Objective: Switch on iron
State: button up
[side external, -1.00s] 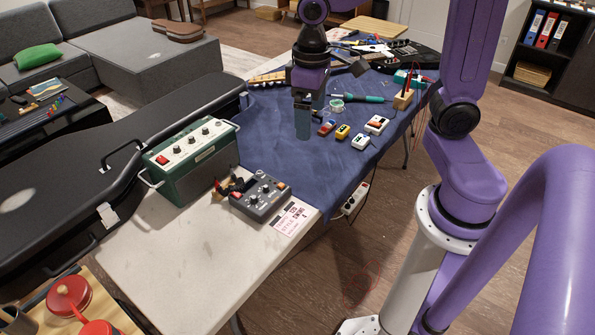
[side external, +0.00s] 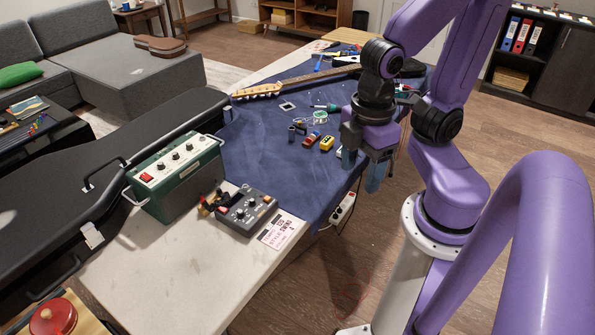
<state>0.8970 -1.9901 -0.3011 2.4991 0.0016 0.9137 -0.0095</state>
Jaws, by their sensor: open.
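A soldering iron's teal handle (side external: 332,107) shows in part on the blue cloth, to the left of my wrist; the rest is hidden behind my arm. A small piece of a teal box (side external: 404,93), perhaps the iron's station, shows behind my arm at the far right of the cloth. No switch can be made out on either. My gripper (side external: 376,172) is open, pointing down near the right edge of the table, in front of the iron in this view. I see nothing between its fingers.
Red and yellow pedals (side external: 327,143) sit left of my gripper; a white one is partly hidden behind it. A guitar neck (side external: 300,82) lies behind. A green amplifier (side external: 176,175) and grey pedal (side external: 247,211) stand at the near end.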

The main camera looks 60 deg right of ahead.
jog(key=shift+w+a, duration=0.1)
jog(key=shift+w, duration=0.35)
jog(key=c, duration=0.5)
jog(key=shift+n, duration=0.3)
jog(key=w, duration=0.5)
jog(key=shift+w+a+r, duration=0.1)
jog(key=shift+w+r, duration=0.15)
grip_shut()
jog(key=w+d+f+n+h, duration=0.1)
jog(key=w+d, duration=0.7)
jog(key=w, duration=0.2)
jog(key=w+d+f+n, duration=0.1)
jog(key=w+d+f, duration=0.1)
jog(key=w+d, duration=0.7)
jog(key=w+d+f+n+g, duration=0.1)
jog(key=w+d+f, duration=0.1)
jog(key=d, duration=0.7)
jog(key=w+d+f+n, duration=0.1)
jog(key=d+f, duration=0.1)
jog(key=d, duration=0.7)
jog(key=s+d+f, duration=0.2)
jog(key=s+d, duration=0.1)
jog(key=d, duration=0.5)
jog(key=s+d+f, duration=0.3)
jog(key=s+d, duration=0.1)
jog(key=d, duration=0.3)
jog(key=shift+s+d+n+g+y, duration=0.2)
jog(key=shift+d+n+g+y, duration=0.1)
jog(key=shift+d+n+g, duration=0.1)
jog(key=shift+f, duration=0.15)
